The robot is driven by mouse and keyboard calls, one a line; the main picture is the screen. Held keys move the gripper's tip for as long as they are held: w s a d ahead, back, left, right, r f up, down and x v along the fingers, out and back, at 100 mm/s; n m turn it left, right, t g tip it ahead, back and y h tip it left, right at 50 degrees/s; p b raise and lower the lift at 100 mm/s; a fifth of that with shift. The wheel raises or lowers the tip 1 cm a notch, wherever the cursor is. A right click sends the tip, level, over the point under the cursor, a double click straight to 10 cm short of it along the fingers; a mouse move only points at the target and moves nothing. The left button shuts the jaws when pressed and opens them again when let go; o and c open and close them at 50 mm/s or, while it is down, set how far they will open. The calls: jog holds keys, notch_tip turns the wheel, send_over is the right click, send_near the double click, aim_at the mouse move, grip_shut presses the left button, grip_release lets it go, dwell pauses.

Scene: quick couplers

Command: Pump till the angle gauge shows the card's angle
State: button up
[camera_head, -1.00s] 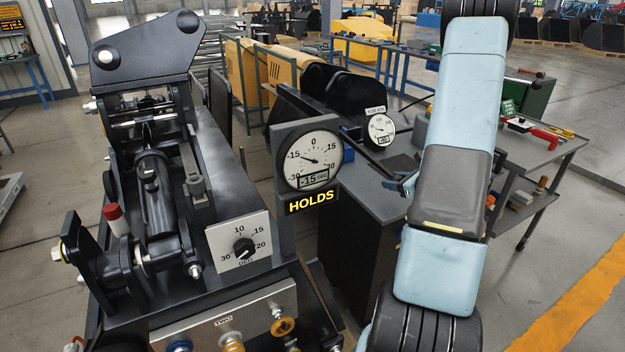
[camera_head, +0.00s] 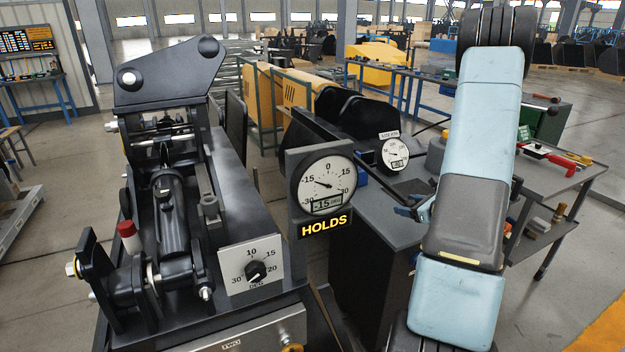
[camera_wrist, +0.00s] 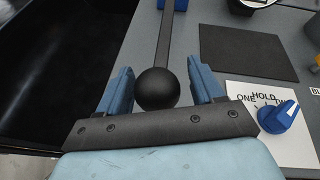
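The angle gauge (camera_head: 327,185) is a round white dial on a dark post. Its needle points to the upper left near -15, and its small display appears to read -15. A lit HOLDS sign (camera_head: 325,226) is below it. A white card-like plate (camera_head: 235,284) marked 10, 15, 20 and 30 carries a black knob (camera_head: 256,270); which mark the knob points to is unclear. My gripper (camera_head: 412,208) is over the grey bench. In the wrist view my gripper (camera_wrist: 160,82) is open, its blue fingers either side of the black ball (camera_wrist: 157,89) of a lever (camera_wrist: 166,35).
A blue selector knob (camera_wrist: 277,117) marked ONE, HOLD and TWO is right of my gripper. A second gauge (camera_head: 393,151) stands on the bench (camera_head: 362,228). The black tilting mechanism (camera_head: 170,75) fills the left. A tool table (camera_head: 560,175) is at right.

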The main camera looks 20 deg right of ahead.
jog(key=shift+o, duration=1.1)
jog(key=shift+s, duration=0.1)
jog(key=v, duration=0.6)
jog(key=shift+s, duration=0.35)
jog(key=shift+d+r, duration=0.1)
